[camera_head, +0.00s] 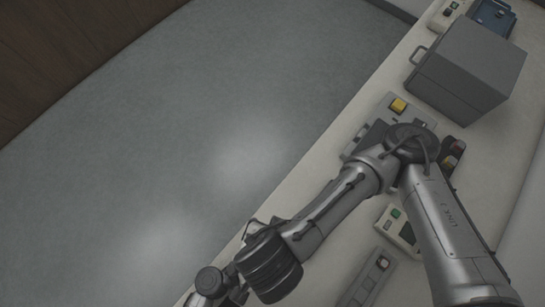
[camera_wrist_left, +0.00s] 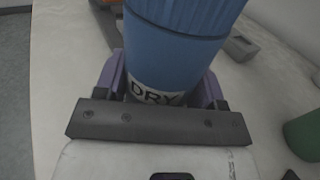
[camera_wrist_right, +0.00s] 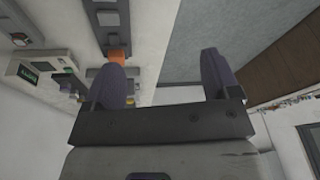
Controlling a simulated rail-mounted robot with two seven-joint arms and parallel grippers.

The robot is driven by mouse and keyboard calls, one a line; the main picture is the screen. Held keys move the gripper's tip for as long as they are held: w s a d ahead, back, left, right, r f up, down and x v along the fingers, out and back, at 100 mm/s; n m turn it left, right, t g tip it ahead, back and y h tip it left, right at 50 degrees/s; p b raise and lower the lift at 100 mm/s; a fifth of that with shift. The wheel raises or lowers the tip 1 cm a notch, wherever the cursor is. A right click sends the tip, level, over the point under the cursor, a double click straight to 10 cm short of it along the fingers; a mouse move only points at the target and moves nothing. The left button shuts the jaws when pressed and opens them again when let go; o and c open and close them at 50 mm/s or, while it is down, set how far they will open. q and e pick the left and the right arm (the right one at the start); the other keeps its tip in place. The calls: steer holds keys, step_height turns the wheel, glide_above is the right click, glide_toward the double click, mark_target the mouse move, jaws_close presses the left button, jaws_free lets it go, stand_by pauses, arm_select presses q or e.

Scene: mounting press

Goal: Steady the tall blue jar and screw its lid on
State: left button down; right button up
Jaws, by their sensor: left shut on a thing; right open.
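The tall blue jar (camera_wrist_left: 165,60) fills the upper middle of the left wrist view. It has a white label reading "DRY" low on its side. A ribbed blue band, which looks like the lid (camera_wrist_left: 190,12), is at its top and cut by the picture's edge; I cannot tell how it is seated. My left gripper (camera_wrist_left: 162,82) is shut on the jar, its purple fingers on either side. My right gripper (camera_wrist_right: 163,78) is open, with nothing between its fingers. The head view does not show the jar or my left gripper.
In the head view, a grey box with a handle (camera_head: 468,72) and a panel with a yellow button (camera_head: 398,105) stand on the pale bench (camera_head: 350,150). My right arm crosses the bench. A green round object (camera_wrist_left: 304,136) is right of the jar. A meter (camera_wrist_right: 38,74) shows in the right wrist view.

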steer(key=s+n, duration=0.1)
steer(key=n, duration=0.5)
steer(key=s+n+g, duration=0.1)
steer(key=n, duration=0.5)
steer(key=s+d+n, duration=0.1)
steer(key=n, duration=0.5)
steer(key=shift+s+d+f+g, duration=0.1)
steer(key=shift+s+f+g, duration=0.1)
steer(key=shift+f+g, duration=0.15)
steer(key=n, duration=0.4)
steer(key=shift+s+f+g, duration=0.1)
steer(key=shift+s+g, duration=0.15)
steer(key=shift+s, duration=0.15)
steer(key=n, duration=0.4)
steer(key=s+n, duration=0.1)
steer(key=n, duration=0.1)
steer(key=shift+a+g, duration=0.25)
steer(key=shift+g, duration=0.05)
steer(key=n, duration=0.5)
steer(key=shift+s+a, duration=0.15)
steer(key=shift+s, duration=0.1)
steer(key=n, duration=0.3)
steer(key=shift+n, duration=0.4)
